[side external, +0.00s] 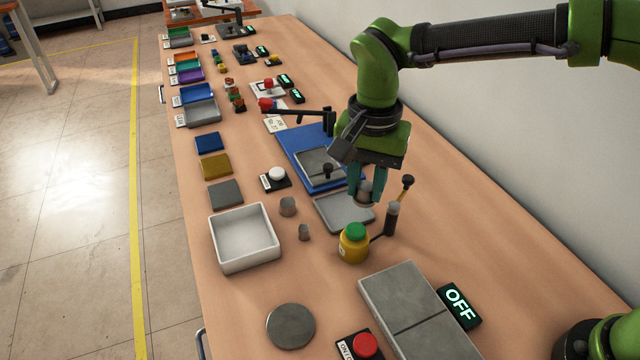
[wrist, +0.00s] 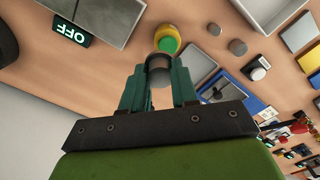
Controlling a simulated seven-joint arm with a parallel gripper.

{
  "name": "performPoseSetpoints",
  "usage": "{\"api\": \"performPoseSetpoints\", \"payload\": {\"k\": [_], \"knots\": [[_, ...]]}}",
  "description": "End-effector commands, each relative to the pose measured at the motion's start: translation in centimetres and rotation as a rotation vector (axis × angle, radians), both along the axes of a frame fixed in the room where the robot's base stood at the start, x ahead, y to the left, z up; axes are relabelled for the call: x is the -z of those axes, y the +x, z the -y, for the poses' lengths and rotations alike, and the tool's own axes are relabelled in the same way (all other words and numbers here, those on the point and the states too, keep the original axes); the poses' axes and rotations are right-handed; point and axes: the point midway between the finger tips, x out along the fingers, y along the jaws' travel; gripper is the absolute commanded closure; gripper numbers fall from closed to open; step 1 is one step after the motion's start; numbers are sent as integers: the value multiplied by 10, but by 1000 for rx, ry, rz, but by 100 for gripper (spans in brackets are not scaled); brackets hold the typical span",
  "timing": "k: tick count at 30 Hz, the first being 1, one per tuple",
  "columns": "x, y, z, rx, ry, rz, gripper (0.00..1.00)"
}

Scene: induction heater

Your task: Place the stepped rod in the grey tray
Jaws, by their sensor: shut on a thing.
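My gripper (side external: 367,190) points down and is shut on the stepped rod (side external: 366,190), a grey metal piece between the teal fingers. In the wrist view its round end (wrist: 158,66) shows between the fingertips. A shallow grey tray (side external: 335,216) lies on the table below and slightly left of the gripper; the held rod appears above its right part, apart from it. In the wrist view the tray (wrist: 199,66) is partly hidden behind a finger.
A yellow jar with a green lid (side external: 354,243) and a post with a black-knobbed lever (side external: 392,218) stand close by. A white open box (side external: 244,238) and two small grey cylinders (side external: 288,206) are to the left. A grey plate block (side external: 413,310) lies in front.

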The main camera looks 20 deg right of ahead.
Motion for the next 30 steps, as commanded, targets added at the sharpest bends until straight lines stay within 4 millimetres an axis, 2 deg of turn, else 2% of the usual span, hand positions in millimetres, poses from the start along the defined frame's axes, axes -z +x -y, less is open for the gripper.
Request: {"api": "performPoseSetpoints", "payload": {"k": [1, 6, 12, 16, 30], "knots": [[1, 21, 3, 9, -1, 1, 100], [5, 75, 15, 15, -2, 1, 100], [9, 112, 28, 11, -2, 4, 100], [12, 128, 35, 10, -1, 6, 100], [87, 125, 35, 8, -2, 2, 100]]}}
